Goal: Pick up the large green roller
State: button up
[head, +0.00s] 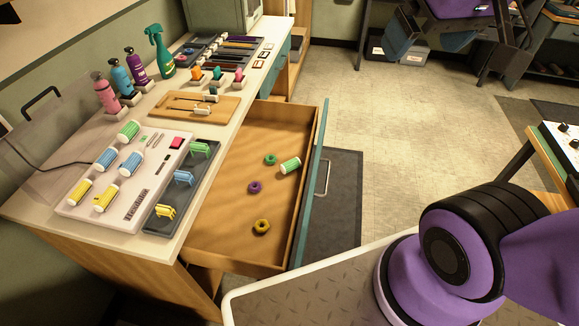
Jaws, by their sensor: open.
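Two green rollers with white ends show in the head view. One green roller (128,130) is seated at the far end of the white heater box (150,190) on the counter. The other green roller (290,165) lies on its side on the floor of the open drawer (225,225), near the drawer's front panel. I cannot tell for certain from their size which one is the large one. My gripper is out of view; only a purple and black part of my arm shows at the lower right.
Beside the drawer roller lie a green ring (269,159), a purple ring (255,187) and a yellow ring (261,227). Blue rollers (105,157) and yellow rollers (79,193) fill the box; a dark clip tray (165,216) adjoins it. The drawer's walls surround its contents; open floor lies beyond.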

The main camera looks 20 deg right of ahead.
jog(key=w+f+g, duration=0.1)
jog(key=w+f, duration=0.2)
jog(key=w, duration=1.1)
jog(key=n+g, duration=0.3)
jog(key=g, duration=0.1)
send_over(290, 162)
notch_tip(290, 162, down, 45)
jog(key=f, duration=0.5)
jog(key=shift+w+d+f, duration=0.2)
jog(key=shift+w+f, duration=0.1)
jog(key=shift+w, duration=0.1)
jog(key=shift+s+a+f, duration=0.1)
jog(key=shift+s+f, duration=0.1)
jog(key=shift+f, duration=1.15)
jog(key=shift+s+f, duration=0.2)
jog(key=shift+f, duration=1.15)
jog(key=c, duration=0.7)
